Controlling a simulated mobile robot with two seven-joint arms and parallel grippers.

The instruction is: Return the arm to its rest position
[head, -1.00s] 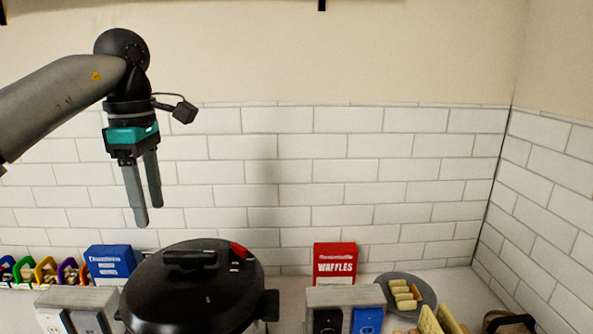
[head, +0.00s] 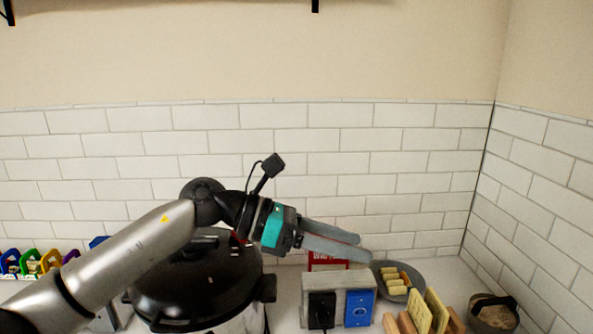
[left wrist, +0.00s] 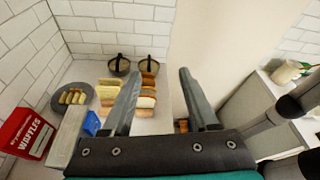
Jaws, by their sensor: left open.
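My left arm (head: 130,250) comes in from the left in the head view and reaches across in front of the black-lidded pot (head: 190,285). My left gripper (head: 365,248) points right, its two grey fingers apart with nothing between them. It hangs above the counter, in front of the red waffles box, which it partly covers. In the left wrist view the open fingers (left wrist: 158,95) frame empty space, with the counter and its food beyond. My right gripper is in neither view.
The red waffles box (left wrist: 28,132), an outlet block (head: 338,280), a grey plate (head: 420,283) of rolls, bread slices (head: 436,308) and a dark-rimmed bowl (head: 492,312) stand on the counter. Colourful items (head: 45,262) are at far left. The space before the upper tiled wall is clear.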

